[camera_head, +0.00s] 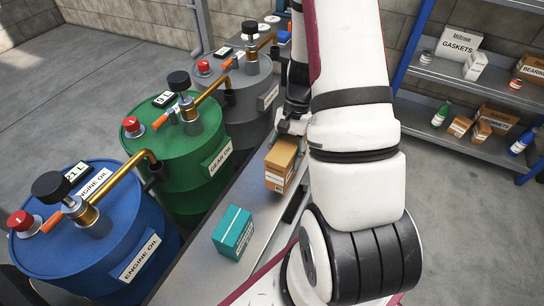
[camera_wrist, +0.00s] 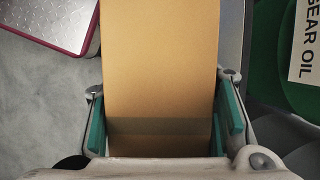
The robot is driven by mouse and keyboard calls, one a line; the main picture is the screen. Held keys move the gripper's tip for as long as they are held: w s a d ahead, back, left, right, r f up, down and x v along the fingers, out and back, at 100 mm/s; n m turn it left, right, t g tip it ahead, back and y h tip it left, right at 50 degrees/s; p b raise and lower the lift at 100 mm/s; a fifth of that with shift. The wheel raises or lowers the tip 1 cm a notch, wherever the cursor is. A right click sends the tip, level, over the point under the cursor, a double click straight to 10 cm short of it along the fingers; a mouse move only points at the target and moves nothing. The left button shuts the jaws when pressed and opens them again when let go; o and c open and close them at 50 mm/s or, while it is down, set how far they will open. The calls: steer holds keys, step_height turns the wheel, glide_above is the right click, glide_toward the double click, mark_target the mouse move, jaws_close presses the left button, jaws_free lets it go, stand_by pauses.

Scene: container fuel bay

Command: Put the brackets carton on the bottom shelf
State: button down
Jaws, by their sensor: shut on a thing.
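A brown carton (camera_head: 281,164) with a pale label is over the narrow grey bench; the label is too small to read, so I cannot confirm it is the brackets carton. My gripper (camera_head: 290,128) is shut on its upper part. In the wrist view the carton (camera_wrist: 160,60) fills the space between the teal finger pads of my gripper (camera_wrist: 164,130). I cannot tell whether the carton touches the bench. The shelf unit stands at the right; its lower visible shelf (camera_head: 422,112) holds several brown cartons and bottles.
A teal box (camera_head: 233,232) sits on the bench (camera_head: 196,272). Blue (camera_head: 60,240), green (camera_head: 185,190) and grey (camera_head: 245,105) drums with pumps line its left. The upper shelf (camera_head: 440,72) holds a gaskets box (camera_head: 459,42). Floor before the shelves is clear.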

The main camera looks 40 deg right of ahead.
steer(key=shift+w+f+b, duration=0.4)
steer(key=shift+w+f, duration=0.25)
steer(key=shift+w, duration=0.25)
steer(key=shift+w+f+b, duration=0.35)
steer(key=shift+w+f, duration=0.35)
steer(key=shift+w, duration=0.25)
steer(key=shift+w+f+b, duration=0.4)
steer(key=shift+w+f, duration=0.25)
steer(key=shift+w, duration=0.25)
steer(key=c, duration=1.1)
jaws_free()
steer(key=shift+f, duration=0.15)
steer(key=o, duration=0.4)
